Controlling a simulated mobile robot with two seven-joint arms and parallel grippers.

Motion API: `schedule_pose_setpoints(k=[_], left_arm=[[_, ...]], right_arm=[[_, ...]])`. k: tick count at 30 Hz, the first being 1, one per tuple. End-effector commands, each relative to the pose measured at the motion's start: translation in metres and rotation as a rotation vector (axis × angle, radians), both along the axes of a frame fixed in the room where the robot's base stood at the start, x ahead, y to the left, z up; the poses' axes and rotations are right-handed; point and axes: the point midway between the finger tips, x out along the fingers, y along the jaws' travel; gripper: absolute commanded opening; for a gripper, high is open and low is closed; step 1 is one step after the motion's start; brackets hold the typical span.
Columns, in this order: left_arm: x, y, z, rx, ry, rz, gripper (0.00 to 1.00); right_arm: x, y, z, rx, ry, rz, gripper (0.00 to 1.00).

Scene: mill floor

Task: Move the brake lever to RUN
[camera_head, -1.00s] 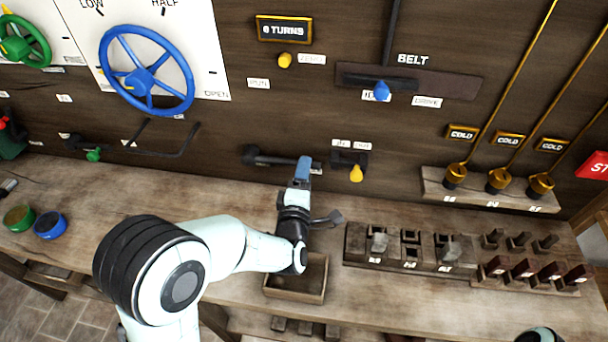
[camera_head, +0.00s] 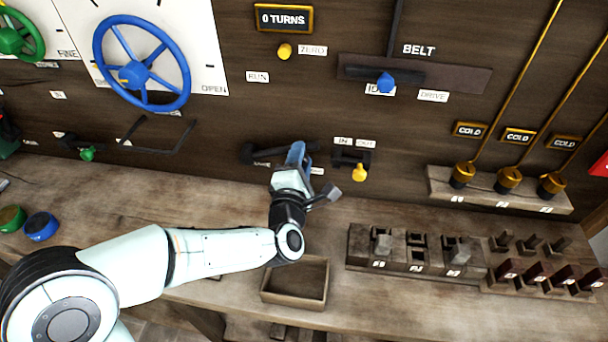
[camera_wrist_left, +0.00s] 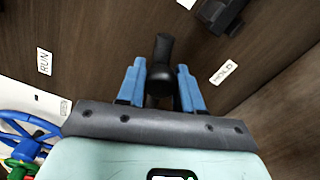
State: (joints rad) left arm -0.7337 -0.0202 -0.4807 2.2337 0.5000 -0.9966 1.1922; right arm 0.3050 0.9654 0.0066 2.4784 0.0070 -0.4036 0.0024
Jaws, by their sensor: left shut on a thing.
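The brake lever (camera_head: 262,152) is a black bar on the wooden wall, lying about level from its pivot on the left. Its black grip shows in the left wrist view (camera_wrist_left: 161,58) between the blue fingers. My left gripper (camera_head: 297,152) is shut on the lever's right end, partly hiding it. The RUN label (camera_head: 257,76) is on the wall above the lever; it also shows in the wrist view (camera_wrist_left: 44,61). The HOLD label (camera_wrist_left: 223,72) is beside the grip. My right gripper is out of view.
A yellow-knobbed IN/OUT lever (camera_head: 359,172) is close to the right of my gripper. An open wooden box (camera_head: 296,300) sits on the bench below my left wrist. The blue wheel (camera_head: 142,62) is up left. Wall between lever and RUN label is clear.

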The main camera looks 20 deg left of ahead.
Motion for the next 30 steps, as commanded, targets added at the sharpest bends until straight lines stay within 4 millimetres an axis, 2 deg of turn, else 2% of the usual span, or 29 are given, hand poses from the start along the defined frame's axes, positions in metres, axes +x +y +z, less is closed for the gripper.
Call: schedule_pose_setpoints(k=[1,15,24,30], left_arm=[[-0.001,0.004,0.005,-0.047,-0.020,0.004,0.00],[-0.010,0.038,0.058,-0.476,-0.130,0.002,0.00],[-0.015,0.060,0.078,-0.702,-0.186,-0.001,0.00],[-0.018,0.071,0.085,-0.800,-0.211,0.000,0.00]], right_arm=[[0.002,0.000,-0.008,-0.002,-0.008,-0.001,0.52],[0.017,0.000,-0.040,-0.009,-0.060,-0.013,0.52],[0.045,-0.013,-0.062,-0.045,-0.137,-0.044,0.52],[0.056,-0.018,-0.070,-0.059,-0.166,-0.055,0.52]])
